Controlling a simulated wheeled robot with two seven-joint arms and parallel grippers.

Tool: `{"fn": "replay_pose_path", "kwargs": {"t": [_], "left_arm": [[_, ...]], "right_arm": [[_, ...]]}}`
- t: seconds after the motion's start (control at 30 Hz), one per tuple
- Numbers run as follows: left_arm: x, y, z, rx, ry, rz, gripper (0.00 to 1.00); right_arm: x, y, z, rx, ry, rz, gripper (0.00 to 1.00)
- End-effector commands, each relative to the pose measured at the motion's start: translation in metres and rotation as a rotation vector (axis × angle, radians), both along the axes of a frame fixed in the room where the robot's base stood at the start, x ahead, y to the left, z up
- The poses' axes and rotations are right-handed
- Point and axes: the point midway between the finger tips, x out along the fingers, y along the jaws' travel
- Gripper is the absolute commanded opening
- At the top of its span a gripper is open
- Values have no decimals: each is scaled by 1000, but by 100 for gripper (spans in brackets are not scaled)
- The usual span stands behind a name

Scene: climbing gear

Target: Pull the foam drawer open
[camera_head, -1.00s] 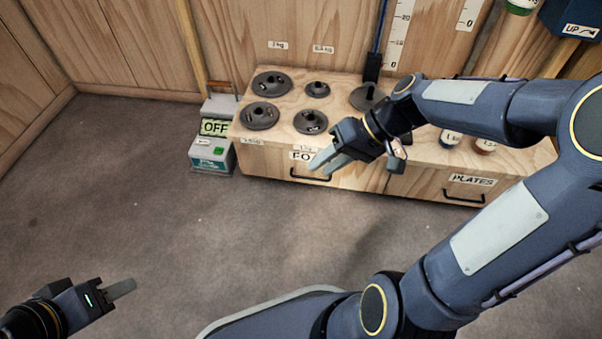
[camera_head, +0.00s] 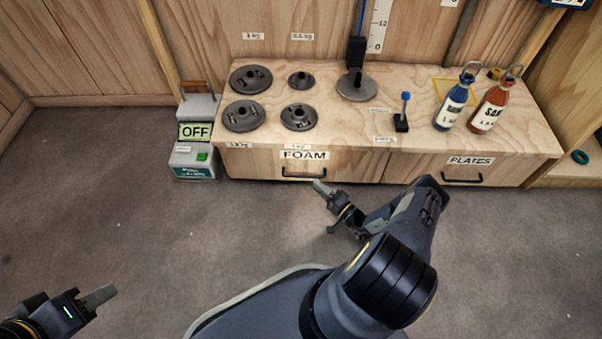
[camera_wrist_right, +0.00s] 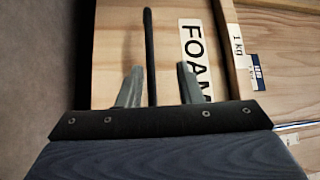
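The foam drawer (camera_head: 262,163) is in the left half of the low wooden bench front, under a FOAM label, and looks shut in the head view. Its black bar handle (camera_head: 303,175) is below the label. My right gripper (camera_head: 320,187) is at the handle's right end in the head view. In the right wrist view the fingers (camera_wrist_right: 158,80) are open, with the handle (camera_wrist_right: 150,55) between them and a gap on each side; contact does not show. My left gripper (camera_head: 100,297) is low at the left, over the floor, away from the bench; its finger gap is not visible.
Several grey weight discs (camera_head: 243,116), a blue-knobbed lever (camera_head: 402,118) and two bottles (camera_head: 490,108) stand on the bench top. The PLATES drawer (camera_head: 440,172) is to the right. A box marked OFF (camera_head: 195,145) stands left. The floor before the bench is clear.

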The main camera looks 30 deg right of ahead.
Motion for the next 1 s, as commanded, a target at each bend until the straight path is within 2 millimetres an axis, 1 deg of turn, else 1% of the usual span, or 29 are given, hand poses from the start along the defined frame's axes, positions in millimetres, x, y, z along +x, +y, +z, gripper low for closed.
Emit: {"fn": "replay_pose_path", "kwargs": {"t": [0.03, 0.07, 0.17, 0.27, 0.5, 0.6, 0.77, 0.97, 1.0], "left_arm": [[0, 0, 0, 0, 0, 0, 36], [0, 0, -1, 0, 0, 0, 36], [0, 0, -3, 0, 0, 0, 36], [0, 0, -8, 0, 0, 0, 36], [0, 0, -21, 0, 0, 0, 36], [0, 0, -24, 0, 0, 0, 36], [0, 0, -26, 0, 0, 0, 36], [0, 0, -25, 0, 0, 0, 36], [0, 0, -25, 0, 0, 0, 36]], "right_arm": [[-4, 0, -8, 0, 2, -28, 33], [-5, 0, -11, 1, 2, -39, 33], [-1, 2, -15, -3, 0, -54, 33], [12, 5, -14, -3, 0, -52, 33], [49, 15, -9, -3, 1, -50, 33], [60, 17, -7, -2, 2, -50, 33], [68, 19, -5, -2, 2, -51, 33], [68, 19, -4, -1, 3, -51, 33], [68, 19, -4, -1, 3, -51, 31]]}}
